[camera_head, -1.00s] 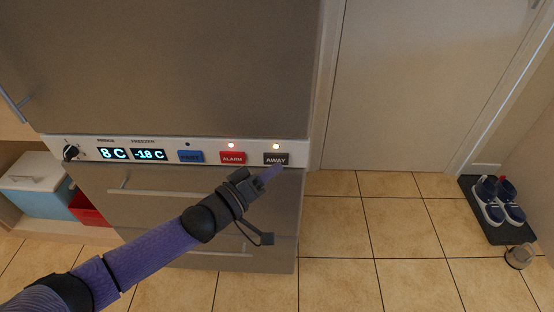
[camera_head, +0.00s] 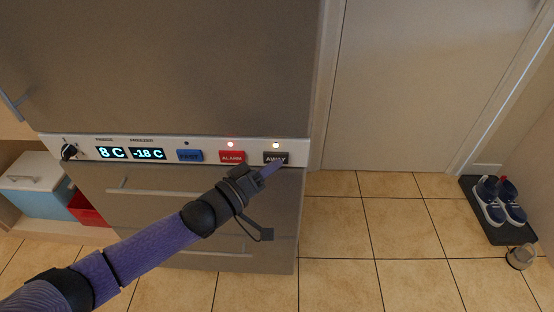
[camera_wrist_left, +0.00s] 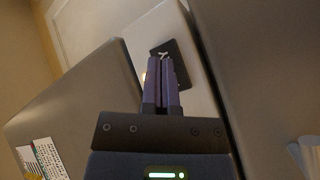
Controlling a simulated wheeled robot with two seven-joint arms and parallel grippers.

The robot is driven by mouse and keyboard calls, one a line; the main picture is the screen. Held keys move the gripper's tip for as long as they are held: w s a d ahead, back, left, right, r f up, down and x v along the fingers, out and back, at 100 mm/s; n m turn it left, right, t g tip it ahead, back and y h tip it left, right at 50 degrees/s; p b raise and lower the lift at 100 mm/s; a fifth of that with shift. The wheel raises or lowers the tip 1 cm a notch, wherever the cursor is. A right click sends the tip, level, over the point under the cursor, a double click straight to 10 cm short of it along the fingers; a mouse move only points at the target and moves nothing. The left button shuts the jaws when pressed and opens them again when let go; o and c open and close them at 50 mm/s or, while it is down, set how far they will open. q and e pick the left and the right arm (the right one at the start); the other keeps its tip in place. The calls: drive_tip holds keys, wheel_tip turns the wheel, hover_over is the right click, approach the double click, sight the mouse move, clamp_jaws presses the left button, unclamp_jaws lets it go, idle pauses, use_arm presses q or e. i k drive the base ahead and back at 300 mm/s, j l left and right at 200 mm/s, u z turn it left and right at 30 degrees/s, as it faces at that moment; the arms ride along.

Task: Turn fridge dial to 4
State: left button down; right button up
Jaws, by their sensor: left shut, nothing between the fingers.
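The fridge dial (camera_head: 69,151) is a small black knob with a light mark at the left end of the white control panel (camera_head: 125,143). Its numbers are too small to read. The displays read 8 C (camera_head: 111,153) and -18 C (camera_head: 147,154). My left gripper (camera_head: 273,168) is shut and empty, with its tips at the dark AWAY button (camera_head: 275,158), at the panel's right end, far from the dial. In the left wrist view its shut fingers (camera_wrist_left: 163,75) point at the dark button (camera_wrist_left: 176,62); I cannot tell whether they touch. My right gripper is not in view.
A blue button (camera_head: 189,155) and a red ALARM button (camera_head: 232,157) sit between the displays and the AWAY button. Lamps above ALARM and AWAY are lit. Shoes (camera_head: 500,200) lie on a mat at right; the tiled floor between is clear.

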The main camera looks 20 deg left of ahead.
sight(68, 150)
drive_tip(key=u, duration=1.25)
